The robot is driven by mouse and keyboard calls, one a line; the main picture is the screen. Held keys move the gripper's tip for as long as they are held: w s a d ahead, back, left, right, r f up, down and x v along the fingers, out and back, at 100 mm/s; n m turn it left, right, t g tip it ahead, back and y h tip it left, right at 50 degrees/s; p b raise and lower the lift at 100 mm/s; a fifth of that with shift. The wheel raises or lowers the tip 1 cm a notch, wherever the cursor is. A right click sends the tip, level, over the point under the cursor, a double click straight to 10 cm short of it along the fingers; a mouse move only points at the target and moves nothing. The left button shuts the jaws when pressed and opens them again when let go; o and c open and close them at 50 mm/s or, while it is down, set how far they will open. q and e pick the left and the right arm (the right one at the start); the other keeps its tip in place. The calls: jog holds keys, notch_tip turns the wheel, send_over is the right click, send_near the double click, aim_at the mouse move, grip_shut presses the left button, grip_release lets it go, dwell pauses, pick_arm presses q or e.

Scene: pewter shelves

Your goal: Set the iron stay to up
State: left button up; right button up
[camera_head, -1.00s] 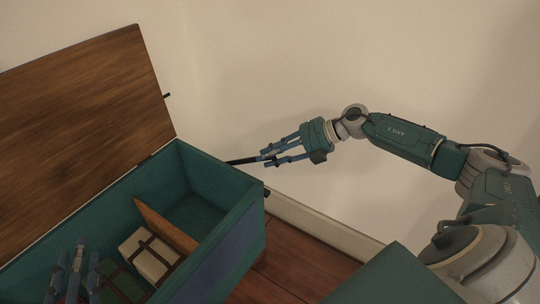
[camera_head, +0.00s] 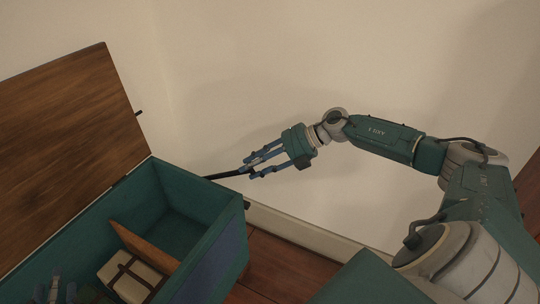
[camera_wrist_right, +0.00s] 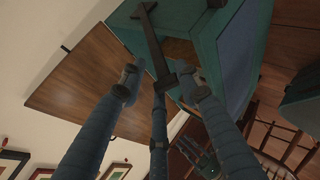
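The iron stay (camera_head: 225,174) is a thin dark bar reaching out from the far right end of the teal chest (camera_head: 228,218), nearly level and tilted slightly up toward my right gripper. My right gripper (camera_head: 252,165) is at its free end, with fingers on either side. In the right wrist view the dark bar (camera_wrist_right: 151,38) with a crosspiece runs between the spread fingers of my right gripper (camera_wrist_right: 163,86); a third finger lies close under it, and contact is unclear. My left gripper (camera_head: 56,292) is at the lower left, over the chest, fingers apart, partly cut off.
The chest's brown wooden lid (camera_head: 62,135) stands raised at the left. Inside are a wooden divider (camera_head: 144,246) and a strapped pale box (camera_head: 132,276). A pale wall (camera_head: 330,60) stands close behind my right arm. Wooden floor (camera_head: 268,268) lies right of the chest.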

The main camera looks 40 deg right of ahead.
jog(key=v, duration=1)
jog(key=shift+s+f, duration=0.1)
jog(key=shift+f, duration=0.05)
